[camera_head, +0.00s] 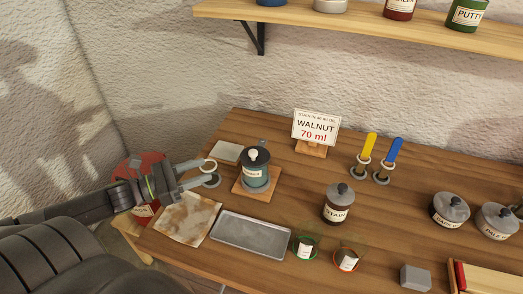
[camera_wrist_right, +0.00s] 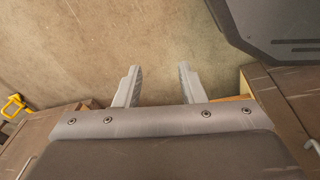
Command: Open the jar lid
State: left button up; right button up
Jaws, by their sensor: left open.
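A teal-grey jar (camera_head: 255,177) with a dark lid (camera_head: 254,156) and a pale knob stands upright on a small wooden block. A brown jar (camera_head: 337,212) labelled as stain, with a grey knobbed lid (camera_head: 340,193), stands at the middle of the table. Two more lidded jars, one dark (camera_head: 449,209) and one beside it (camera_head: 496,221), stand at the right. All the lids sit on their jars. My left gripper (camera_head: 209,173) is open, just left of the teal-grey jar and apart from it. My right gripper (camera_wrist_right: 157,86) is open and empty in the right wrist view, over bare floor.
A metal tray (camera_head: 250,234), a stained cloth (camera_head: 187,218) and two small glasses (camera_head: 305,245) (camera_head: 347,259) lie along the front. A walnut sign (camera_head: 316,127) and yellow and blue handled tools (camera_head: 369,150) (camera_head: 391,155) stand behind. A grey block (camera_head: 415,278) is at front right. A shelf (camera_head: 370,24) hangs above.

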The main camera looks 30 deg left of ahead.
aim_at(253, 151)
pick_arm(q)
jog(key=b+x, duration=0.1)
jog(key=x, duration=0.4)
jog(key=b+x, duration=0.2)
jog(key=x, duration=0.3)
jog(key=shift+w+d+r+b, duration=0.1)
jog(key=shift+w+r+b, duration=0.1)
jog(key=shift+w+b, duration=0.1)
jog(key=shift+p+x, duration=0.95)
jog(key=shift+x, duration=0.45)
jog(key=shift+p+x, duration=0.45)
jog(key=shift+x, duration=0.7)
jog(key=shift+f, duration=0.2)
pick_arm(e)
jog(key=shift+s+a+f, duration=0.35)
jog(key=shift+s+f, duration=0.05)
jog(key=shift+s, duration=0.15)
jog(key=shift+s+a+f, duration=0.35)
jog(key=shift+s, duration=0.2)
pick_arm(q)
jog(key=shift+c, duration=0.4)
grip_shut()
pick_arm(e)
jog(key=shift+a, duration=0.15)
